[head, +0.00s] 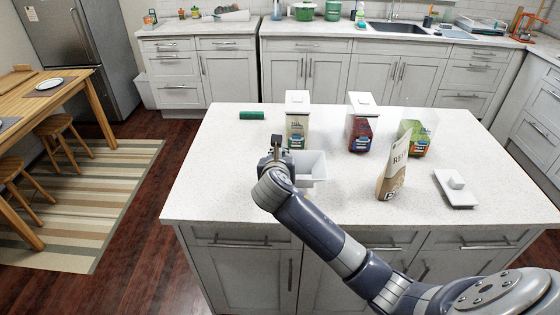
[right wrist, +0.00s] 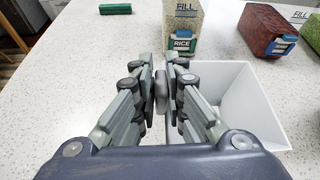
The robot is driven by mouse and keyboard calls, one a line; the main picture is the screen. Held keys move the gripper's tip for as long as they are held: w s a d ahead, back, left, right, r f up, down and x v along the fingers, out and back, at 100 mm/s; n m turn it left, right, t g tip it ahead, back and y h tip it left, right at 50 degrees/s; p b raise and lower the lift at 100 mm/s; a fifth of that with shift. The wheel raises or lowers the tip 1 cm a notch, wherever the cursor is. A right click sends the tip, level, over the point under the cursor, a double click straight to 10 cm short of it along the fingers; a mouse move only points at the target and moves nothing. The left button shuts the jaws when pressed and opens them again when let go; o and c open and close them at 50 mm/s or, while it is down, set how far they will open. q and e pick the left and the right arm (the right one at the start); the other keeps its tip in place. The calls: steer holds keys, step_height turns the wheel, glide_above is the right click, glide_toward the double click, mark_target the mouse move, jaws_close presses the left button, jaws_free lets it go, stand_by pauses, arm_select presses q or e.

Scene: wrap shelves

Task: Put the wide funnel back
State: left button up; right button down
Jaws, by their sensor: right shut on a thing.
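The wide funnel (head: 314,165) is a white, square, open-topped piece with sloping walls, over the island counter in front of the rice container. My right gripper (head: 277,148) is shut at its left side. In the right wrist view my gripper's fingers (right wrist: 168,92) close together at the left rim of the funnel (right wrist: 245,95), whose hollow opens to the right. Whether the funnel's underside touches the counter I cannot tell. My left gripper is not in view.
On the island (head: 225,180) stand a lidded rice container (head: 297,103), a lidded red-filled container (head: 361,125), an open green-filled container (head: 417,138) and a paper bag (head: 391,178). A white lid (head: 456,190) lies right. A green block (head: 251,115) lies back left.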

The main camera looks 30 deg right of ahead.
steer(key=shift+f, duration=0.95)
steer(key=c, duration=1.7)
jaws_free()
steer(key=shift+f, duration=0.15)
steer(key=shift+o, duration=0.2)
steer(key=shift+s+a+r, duration=0.1)
steer(key=shift+s+r, duration=0.05)
steer(key=shift+r, duration=0.05)
steer(key=v, duration=1.1)
steer(key=shift+s+a+r, duration=0.15)
steer(key=shift+s+r, duration=0.05)
steer(key=shift+s, duration=0.05)
